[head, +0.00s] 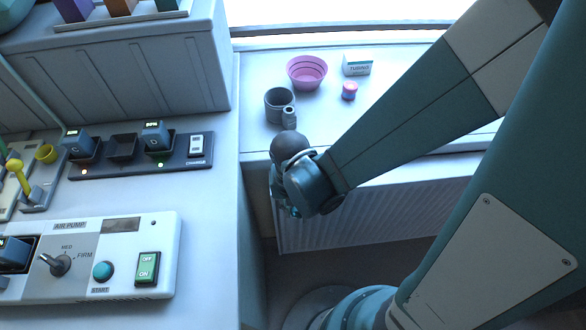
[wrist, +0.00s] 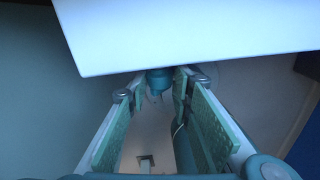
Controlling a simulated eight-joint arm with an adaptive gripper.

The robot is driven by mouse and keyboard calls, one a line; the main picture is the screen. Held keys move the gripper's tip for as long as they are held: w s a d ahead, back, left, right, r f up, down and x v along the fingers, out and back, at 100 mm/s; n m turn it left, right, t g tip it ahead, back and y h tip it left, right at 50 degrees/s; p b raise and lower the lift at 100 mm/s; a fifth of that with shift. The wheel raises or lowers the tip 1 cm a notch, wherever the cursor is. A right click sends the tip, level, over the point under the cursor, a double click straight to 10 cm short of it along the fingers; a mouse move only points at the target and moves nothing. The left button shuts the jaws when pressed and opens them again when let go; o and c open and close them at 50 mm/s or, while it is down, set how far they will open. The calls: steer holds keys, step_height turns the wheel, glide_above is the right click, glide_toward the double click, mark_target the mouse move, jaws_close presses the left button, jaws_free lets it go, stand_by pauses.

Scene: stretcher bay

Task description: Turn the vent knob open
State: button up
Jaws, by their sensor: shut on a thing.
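In the wrist view the vent knob (wrist: 157,82), a small round teal piece, sits between the fingertips of my gripper (wrist: 160,88), just below a pale flat edge. The two green-padded fingers are shut on it, one on each side. How far the knob is turned cannot be told. In the head view my gripper (head: 288,211) points down in front of the window sill, near the upper left of the ribbed radiator panel (head: 340,222). My own wrist hides the knob there.
The window sill (head: 405,125) holds a grey mug (head: 279,103), a pink bowl (head: 307,72), a small pink pot (head: 349,91) and a tubing box (head: 357,65). Left of my gripper, a counter holds the air pump (head: 130,233) and a charger strip (head: 182,165).

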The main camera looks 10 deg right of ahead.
steer(key=shift+d+y, duration=0.1)
steer(key=shift+y, duration=0.2)
steer(key=shift+d+f+y+b, duration=0.15)
steer(key=shift+y+b, duration=0.4)
steer(key=shift+y, duration=0.65)
steer(key=shift+d+y+b, duration=0.2)
steer(key=shift+y+b, duration=0.6)
steer(key=shift+y, duration=0.9)
steer(key=o, duration=0.8)
steer(key=shift+d+r, duration=0.15)
steer(key=shift+r, duration=0.05)
